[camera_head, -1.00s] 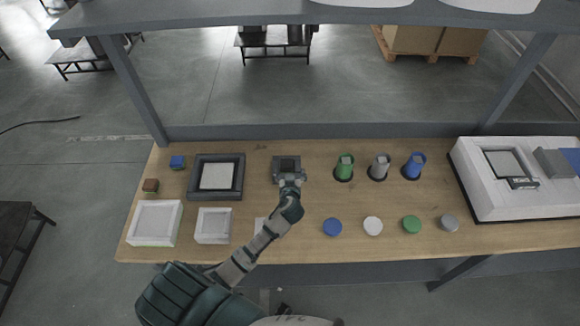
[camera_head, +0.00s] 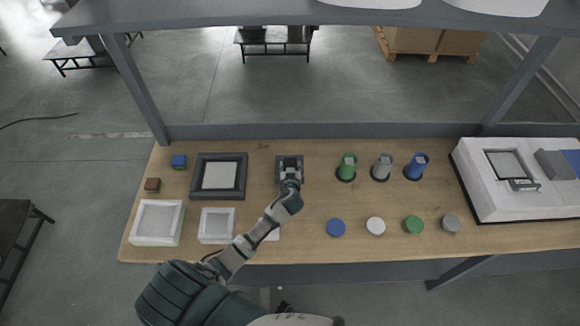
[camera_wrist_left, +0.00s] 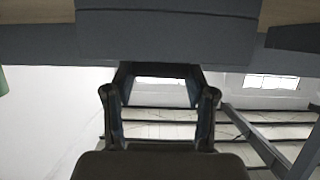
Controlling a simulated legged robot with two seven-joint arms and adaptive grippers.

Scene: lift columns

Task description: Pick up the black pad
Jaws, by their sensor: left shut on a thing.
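The black pad (camera_head: 280,161) is a small dark grey square near the back of the wooden table, just right of the black-framed tray. My left gripper (camera_head: 290,172) is over its middle and hides part of it. In the left wrist view the pad (camera_wrist_left: 165,35) is a broad dark block across the top, and the gripper (camera_wrist_left: 160,78) reaches up to it, shut on it. I cannot tell whether the pad is clear of the table. My right gripper is not in view.
The black-framed tray (camera_head: 243,178) is at left, with white boxes (camera_head: 135,240) in front. Green, grey and blue cups (camera_head: 417,167) stand at right, with several coloured discs (camera_head: 376,226) before them. A white station (camera_head: 490,205) fills the right end. A shelf beam (camera_head: 250,16) spans above.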

